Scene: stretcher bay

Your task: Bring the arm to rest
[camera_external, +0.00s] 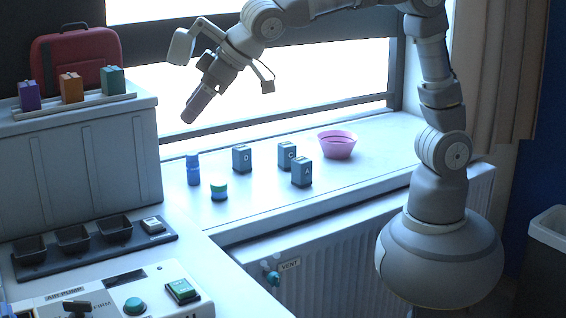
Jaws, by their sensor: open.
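My arm rises from its rounded base at the right and bends over the top of the picture. Its end slopes down to the left, in front of the bright window. My gripper (199,98) hangs in the air above the left part of the white sill, apart from everything below it. It is open. Its fingers are small and dark here, and nothing is clearly seen between them.
On the sill (260,208) stand a blue bottle (193,170), a green-lidded jar (218,191), several lettered boxes (301,173) and a pink bowl (337,146). A grey cabinet (80,160) stands left, with coloured blocks (71,88) and a red case (75,56) on top. A black-cupped tray (95,252) and control panel (103,300) lie in front.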

